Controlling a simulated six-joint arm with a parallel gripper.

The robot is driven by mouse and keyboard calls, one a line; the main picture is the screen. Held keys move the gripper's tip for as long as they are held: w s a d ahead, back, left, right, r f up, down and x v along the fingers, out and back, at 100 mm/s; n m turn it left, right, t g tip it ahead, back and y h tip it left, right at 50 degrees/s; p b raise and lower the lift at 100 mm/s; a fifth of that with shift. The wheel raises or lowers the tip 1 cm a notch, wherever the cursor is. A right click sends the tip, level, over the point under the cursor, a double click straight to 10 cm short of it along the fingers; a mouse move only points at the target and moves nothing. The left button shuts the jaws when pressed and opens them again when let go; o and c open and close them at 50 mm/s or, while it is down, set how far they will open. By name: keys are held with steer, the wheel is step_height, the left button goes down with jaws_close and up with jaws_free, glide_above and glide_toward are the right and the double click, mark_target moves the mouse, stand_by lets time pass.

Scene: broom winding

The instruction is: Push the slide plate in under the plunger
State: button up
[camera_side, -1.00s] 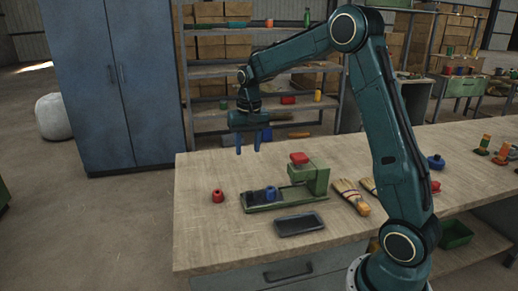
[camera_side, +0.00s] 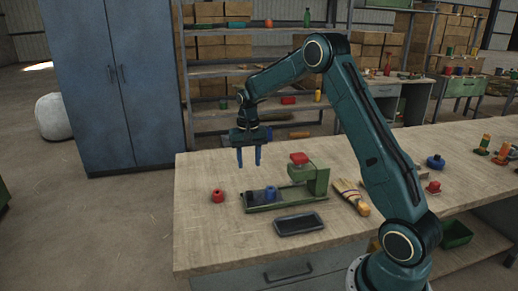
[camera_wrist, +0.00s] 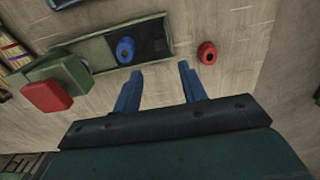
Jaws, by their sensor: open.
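The dark slide plate (camera_side: 257,197) lies on the green base rail (camera_side: 275,206) of a small press; it also shows in the wrist view (camera_wrist: 154,42). A blue ring-like piece (camera_side: 271,193) sits on the plate (camera_wrist: 125,50). The plate and blue piece are left of the green press body (camera_side: 318,178), which carries a red block (camera_side: 299,158) on top. The plunger's underside cannot be made out. My gripper (camera_side: 249,164) is open and empty, fingers pointing down, above and behind the plate's outer end. In the wrist view the fingertips (camera_wrist: 161,70) are beside the rail.
A red ring-like piece (camera_side: 217,196) stands on the bench left of the rail. A dark flat tray (camera_side: 299,224) lies in front of it. A broom head (camera_side: 351,196) lies right of the press. The bench left of the red piece is clear.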

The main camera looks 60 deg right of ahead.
mark_target(250, 192)
step_height(250, 192, down, 12)
steer(key=shift+r, duration=0.1)
stand_by(0.5)
jaws_close()
